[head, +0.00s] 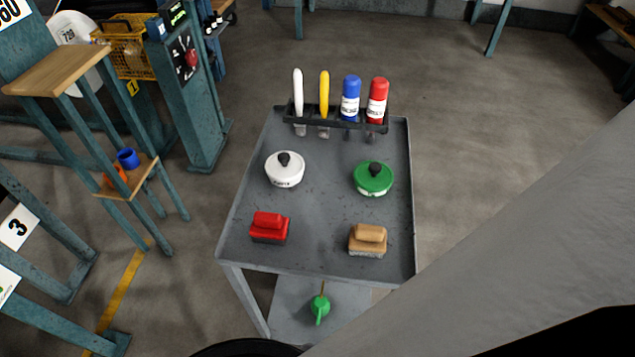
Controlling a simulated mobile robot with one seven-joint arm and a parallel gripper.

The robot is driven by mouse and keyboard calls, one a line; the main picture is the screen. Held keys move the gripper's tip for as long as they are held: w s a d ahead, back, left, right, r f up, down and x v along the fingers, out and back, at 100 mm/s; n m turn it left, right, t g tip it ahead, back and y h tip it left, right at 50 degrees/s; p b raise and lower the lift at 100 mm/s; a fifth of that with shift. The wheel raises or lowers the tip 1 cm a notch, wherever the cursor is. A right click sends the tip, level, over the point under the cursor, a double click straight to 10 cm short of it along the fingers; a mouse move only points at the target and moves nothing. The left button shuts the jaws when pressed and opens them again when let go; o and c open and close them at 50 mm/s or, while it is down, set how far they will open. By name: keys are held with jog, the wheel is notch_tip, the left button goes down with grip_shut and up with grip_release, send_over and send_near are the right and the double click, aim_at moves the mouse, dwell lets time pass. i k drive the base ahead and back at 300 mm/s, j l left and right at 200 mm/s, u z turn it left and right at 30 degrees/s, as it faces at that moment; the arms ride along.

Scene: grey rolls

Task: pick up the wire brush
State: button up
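Two block-shaped brushes sit near the front of the grey cart top. The tan brush (368,240) is at the front right, with a wood-coloured grip and a greyish bristle base; it looks most like a wire brush. The red brush (269,227) is at the front left, with a darker base. I cannot tell for certain from their bristles which one is wire. Both rest on the tray, apart from each other and from other things. My gripper is not in view; a large grey part, likely my arm, fills the lower right.
The cart (325,215) has a raised rim. Behind the brushes stand a white lidded pot (285,169) and a green one (373,179). A black rack (336,119) at the back holds several upright items. The tray's middle is clear.

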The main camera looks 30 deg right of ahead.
aim_at(266, 228)
jog(key=k+z, duration=0.2)
jog(key=z, duration=0.2)
jog(key=u, duration=1.55)
jog(key=z, duration=1.5)
jog(key=k+l+u, duration=0.15)
jog(key=l, duration=0.25)
jog(key=k, duration=0.05)
